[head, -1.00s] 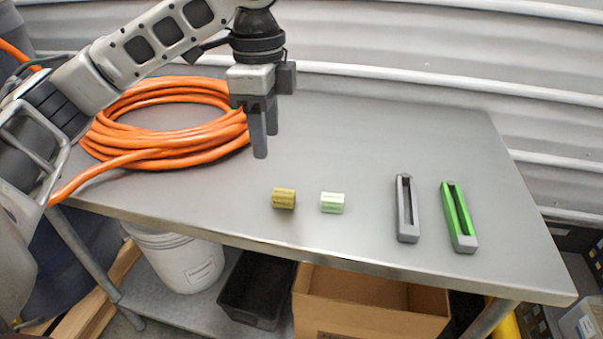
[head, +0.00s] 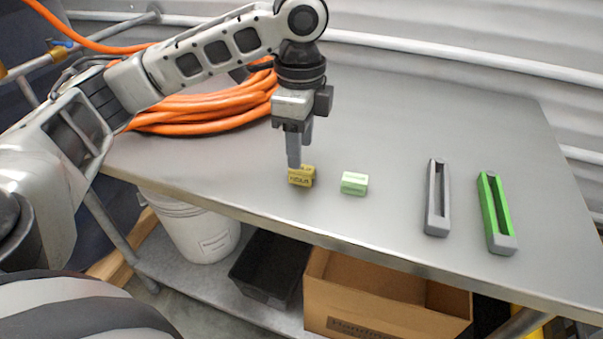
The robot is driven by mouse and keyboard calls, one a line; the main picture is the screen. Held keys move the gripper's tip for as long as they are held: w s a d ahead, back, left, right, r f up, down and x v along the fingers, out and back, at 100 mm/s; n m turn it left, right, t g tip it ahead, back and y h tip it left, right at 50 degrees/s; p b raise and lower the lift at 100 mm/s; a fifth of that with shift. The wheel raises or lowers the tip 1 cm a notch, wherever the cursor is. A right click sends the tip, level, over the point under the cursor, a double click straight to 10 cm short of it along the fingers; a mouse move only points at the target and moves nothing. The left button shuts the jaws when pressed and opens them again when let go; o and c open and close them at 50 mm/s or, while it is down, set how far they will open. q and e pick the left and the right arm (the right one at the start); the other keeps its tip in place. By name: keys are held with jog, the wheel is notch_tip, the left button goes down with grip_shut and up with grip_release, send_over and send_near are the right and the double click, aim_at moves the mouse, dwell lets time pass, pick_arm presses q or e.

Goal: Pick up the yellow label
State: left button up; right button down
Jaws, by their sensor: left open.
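The yellow label (head: 301,177) is a small block with dark lettering, near the front edge of the metal table. My left gripper (head: 297,155) points down just above and behind it, open and empty. One fingertip overlaps the top of the yellow label in the head view; I cannot tell whether they touch. A light green label (head: 354,184) lies a little to the right of the yellow one. My right gripper is not in view.
A grey slotted holder (head: 437,198) and a green slotted holder (head: 496,213) lie on the right of the table (head: 400,115). A coiled orange hose (head: 205,112) lies at the left behind my arm. A cardboard box (head: 385,300), a black bin (head: 270,268) and a white bucket (head: 200,230) sit below.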

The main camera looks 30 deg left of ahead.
aim_at(301, 175)
pick_arm(q)
notch_tip(301, 175, down, 5)
jog(key=shift+r, duration=0.2)
jog(key=shift+c, duration=0.4)
grip_shut()
jog(key=shift+r, duration=0.1)
